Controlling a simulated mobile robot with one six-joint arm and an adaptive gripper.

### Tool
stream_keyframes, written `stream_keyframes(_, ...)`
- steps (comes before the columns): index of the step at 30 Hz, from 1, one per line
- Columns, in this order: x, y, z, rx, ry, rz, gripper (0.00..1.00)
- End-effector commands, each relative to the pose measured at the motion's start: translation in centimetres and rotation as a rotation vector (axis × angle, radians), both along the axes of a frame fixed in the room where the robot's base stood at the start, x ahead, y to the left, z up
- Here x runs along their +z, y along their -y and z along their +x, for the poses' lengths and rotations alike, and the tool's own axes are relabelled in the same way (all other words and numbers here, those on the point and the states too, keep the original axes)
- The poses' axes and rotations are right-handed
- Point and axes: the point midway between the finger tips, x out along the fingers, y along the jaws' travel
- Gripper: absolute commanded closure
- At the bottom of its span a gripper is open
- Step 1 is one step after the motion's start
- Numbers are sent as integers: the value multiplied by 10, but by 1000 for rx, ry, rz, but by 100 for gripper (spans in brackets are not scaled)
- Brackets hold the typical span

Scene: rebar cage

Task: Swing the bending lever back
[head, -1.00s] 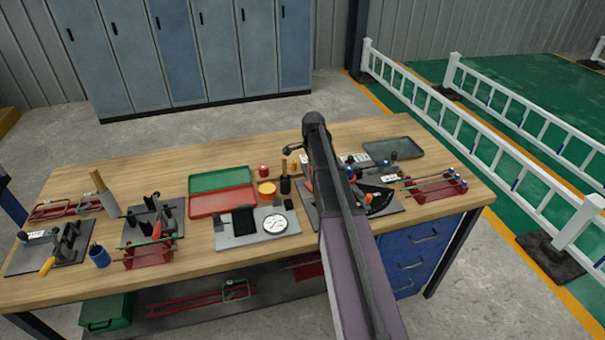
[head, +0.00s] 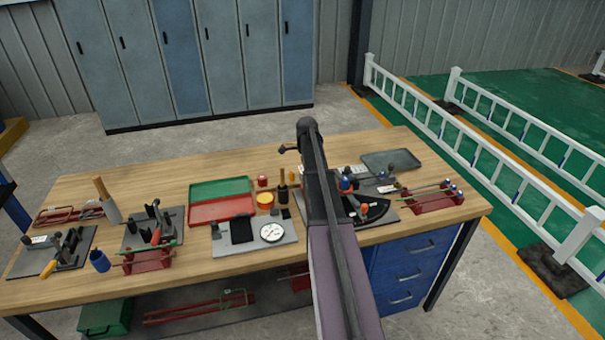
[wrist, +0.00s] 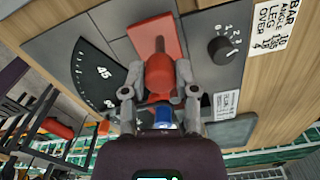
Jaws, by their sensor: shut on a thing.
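The bending lever shows in the wrist view by its red grip (wrist: 159,75), which lies between the two fingers of my gripper (wrist: 159,93). My gripper is shut on this grip. A red block (wrist: 150,33) lies just beyond the grip on the bender's grey plate (wrist: 195,30). The black angle scale (wrist: 92,78), marked 45 and 90, lies left of the grip, and the lever stands clear of its printed numbers.
A black numbered knob (wrist: 221,49) and a printed card (wrist: 274,27) lie right of the grip. In the head view, a red rack with rods (head: 432,198) stands right of the bender. A gauge plate (head: 254,236) and red tray (head: 221,209) lie to the left.

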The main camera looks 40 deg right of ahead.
Motion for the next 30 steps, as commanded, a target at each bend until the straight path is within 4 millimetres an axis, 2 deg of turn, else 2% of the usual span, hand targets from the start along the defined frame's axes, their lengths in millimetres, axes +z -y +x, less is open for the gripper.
stream_keyframes(1, 1, 1, 6, -2, 14, 4, 100)
stream_keyframes(11, 1, 12, 2, -14, 15, 3, 100)
stream_keyframes(12, 1, 13, 2, -15, 15, 3, 50)
stream_keyframes(14, 1, 14, 2, -16, 15, 3, 32)
stream_keyframes(15, 1, 15, 1, -17, 14, 2, 27)
stream_keyframes(30, 0, 16, -4, -19, 8, 2, 27)
